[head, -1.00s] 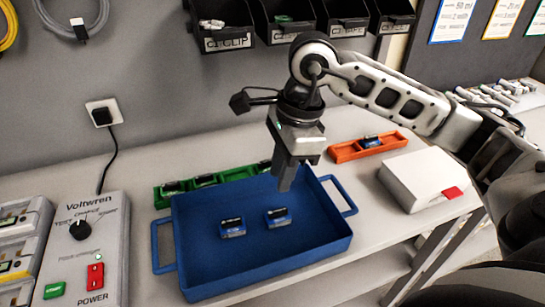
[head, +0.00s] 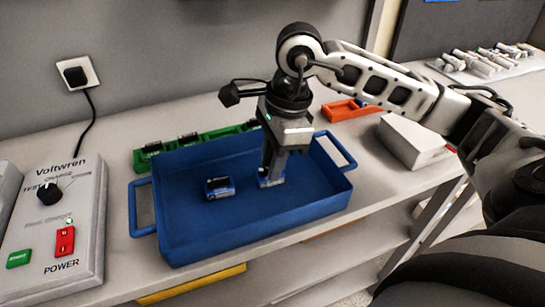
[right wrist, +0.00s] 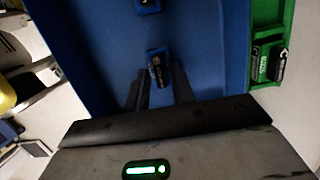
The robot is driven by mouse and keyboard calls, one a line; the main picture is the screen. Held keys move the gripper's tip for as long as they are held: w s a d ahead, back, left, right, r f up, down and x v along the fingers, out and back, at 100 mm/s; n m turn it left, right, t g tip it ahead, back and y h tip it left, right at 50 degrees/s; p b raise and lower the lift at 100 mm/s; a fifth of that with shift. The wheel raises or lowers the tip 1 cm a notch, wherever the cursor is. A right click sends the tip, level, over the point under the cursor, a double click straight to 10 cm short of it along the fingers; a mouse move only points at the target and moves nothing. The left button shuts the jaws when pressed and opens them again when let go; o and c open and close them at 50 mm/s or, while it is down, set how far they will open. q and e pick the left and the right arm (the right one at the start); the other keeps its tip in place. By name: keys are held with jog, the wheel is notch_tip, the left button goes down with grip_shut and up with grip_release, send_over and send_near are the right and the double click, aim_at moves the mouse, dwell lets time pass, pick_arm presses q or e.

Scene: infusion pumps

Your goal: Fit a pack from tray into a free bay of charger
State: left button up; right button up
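The blue tray (head: 305,212) stands on the bench and holds two small blue-and-black packs. One pack (head: 219,188) lies free in the left part of the tray. My right gripper (head: 271,178) reaches down to the other pack (head: 266,183) and partly covers it. In the right wrist view this pack (right wrist: 158,70) shows between the two finger ends, which look apart. The Voltwren charger (head: 78,215) is at the left, with a dial and a red power switch; its bays are cut off by the picture edge. My left gripper is not in view.
A green rack (head: 147,156) with several dark packs runs behind the tray. An orange holder (head: 343,110) and a white box (head: 400,145) stand to the right. A wall socket with a black cable is above the charger. Small items lie far right.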

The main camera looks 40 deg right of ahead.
grip_shut()
jog(key=shift+r, duration=0.1)
jog(key=shift+r+p, duration=2.7)
jog(key=shift+r, duration=1.3)
